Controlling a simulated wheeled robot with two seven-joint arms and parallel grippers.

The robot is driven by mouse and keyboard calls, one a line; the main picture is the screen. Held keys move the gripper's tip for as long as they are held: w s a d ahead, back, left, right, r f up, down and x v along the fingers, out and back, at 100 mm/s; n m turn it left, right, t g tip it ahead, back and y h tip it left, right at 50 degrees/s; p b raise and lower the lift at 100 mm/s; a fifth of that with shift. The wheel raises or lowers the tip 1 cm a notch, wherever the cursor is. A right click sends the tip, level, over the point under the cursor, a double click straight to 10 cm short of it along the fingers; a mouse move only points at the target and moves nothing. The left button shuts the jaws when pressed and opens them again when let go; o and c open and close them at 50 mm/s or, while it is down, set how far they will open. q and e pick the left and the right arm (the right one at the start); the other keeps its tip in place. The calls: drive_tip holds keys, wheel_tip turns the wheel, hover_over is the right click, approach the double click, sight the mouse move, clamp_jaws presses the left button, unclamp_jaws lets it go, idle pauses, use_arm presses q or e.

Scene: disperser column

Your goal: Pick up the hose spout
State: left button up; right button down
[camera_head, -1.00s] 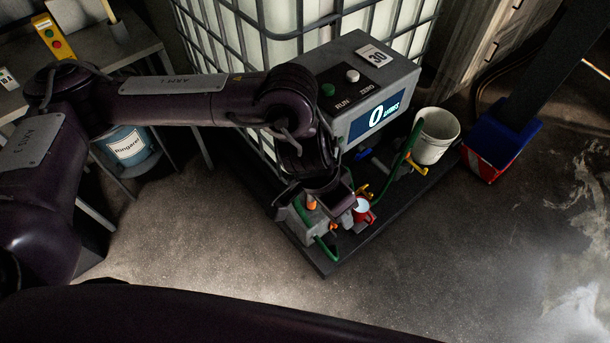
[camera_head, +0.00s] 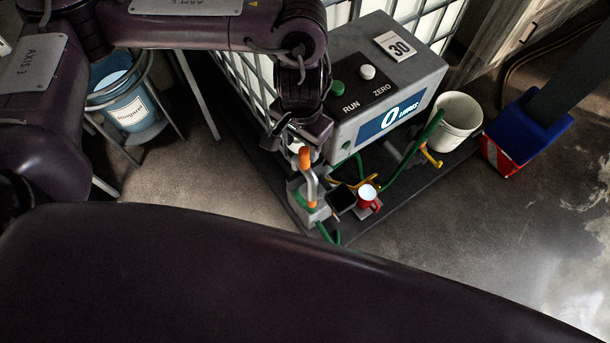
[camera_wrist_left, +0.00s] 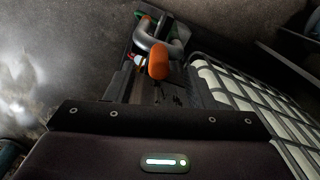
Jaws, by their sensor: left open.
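The hose spout, a bent grey pipe with an orange end (camera_head: 304,158), stands upright in a grey holder (camera_head: 297,192) at the front corner of the dark platform. Green hose (camera_head: 327,232) shows at the holder's foot. In the left wrist view the orange end (camera_wrist_left: 158,62) points toward the camera, with the grey bend behind it. My left gripper (camera_head: 298,141) is open and empty, just above and behind the spout in the head view. Its fingertips are hard to make out against the dark wrist. My right gripper is not in view.
A control box (camera_head: 385,85) reading 0 stands close right of the left wrist. A white bucket (camera_head: 455,124) and a blue-red container (camera_head: 512,150) stand farther right. A caged tank (camera_head: 420,20) is behind.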

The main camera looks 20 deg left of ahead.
sight(304, 151)
use_arm(q)
drive_tip(key=f, duration=0.3)
drive_tip(key=shift+w+d, duration=0.15)
drive_tip(key=shift+w, duration=0.2)
drive_tip(key=shift+f, duration=0.8)
drive_tip(key=c, duration=0.4)
drive_tip(key=shift+c, duration=1.3)
clamp_jaws()
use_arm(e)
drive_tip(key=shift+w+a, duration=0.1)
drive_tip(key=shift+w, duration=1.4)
